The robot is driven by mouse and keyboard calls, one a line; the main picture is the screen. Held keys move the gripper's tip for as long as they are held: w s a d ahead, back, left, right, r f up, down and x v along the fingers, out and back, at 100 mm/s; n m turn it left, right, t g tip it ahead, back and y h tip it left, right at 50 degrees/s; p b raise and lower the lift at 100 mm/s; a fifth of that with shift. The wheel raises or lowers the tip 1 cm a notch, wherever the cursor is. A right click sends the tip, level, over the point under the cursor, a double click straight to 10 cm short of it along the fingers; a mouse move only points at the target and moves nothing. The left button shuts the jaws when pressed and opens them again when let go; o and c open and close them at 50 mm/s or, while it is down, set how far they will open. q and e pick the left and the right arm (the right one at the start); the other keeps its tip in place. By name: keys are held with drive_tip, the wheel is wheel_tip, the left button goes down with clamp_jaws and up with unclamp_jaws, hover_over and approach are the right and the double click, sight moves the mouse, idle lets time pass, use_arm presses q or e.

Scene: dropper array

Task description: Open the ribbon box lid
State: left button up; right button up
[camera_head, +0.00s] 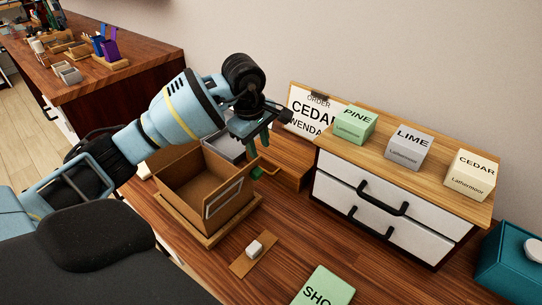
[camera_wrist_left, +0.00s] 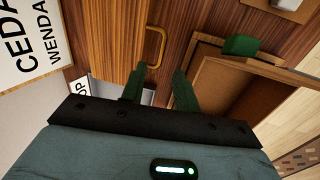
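A low wooden box (camera_head: 288,172) with a brass handle stands behind the open brown box, against the drawer unit. No label on it is readable, so I cannot confirm it is the ribbon box. Its flat wooden top looks shut. In the left wrist view, its brass handle (camera_wrist_left: 157,47) lies just beyond the fingertips. My left gripper (camera_head: 257,145) hangs over the near-left end of this box. In the left wrist view, its two green fingers (camera_wrist_left: 157,84) are apart with nothing between them. My right gripper is out of view.
The open brown box (camera_head: 178,190) stands on a wooden tray close to my left gripper. A drawer unit (camera_head: 365,200) carries PINE, LIME and CEDAR boxes. An order clipboard (camera_head: 306,112) leans at the wall. A teal box (camera_head: 510,265) with a white knob stands at right.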

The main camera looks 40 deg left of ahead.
sight(278, 156)
use_arm(q)
drive_tip(key=f, duration=0.5)
drive_tip(key=w+f, duration=0.1)
drive_tip(key=f, duration=0.1)
drive_tip(key=shift+f, duration=0.3)
clamp_jaws()
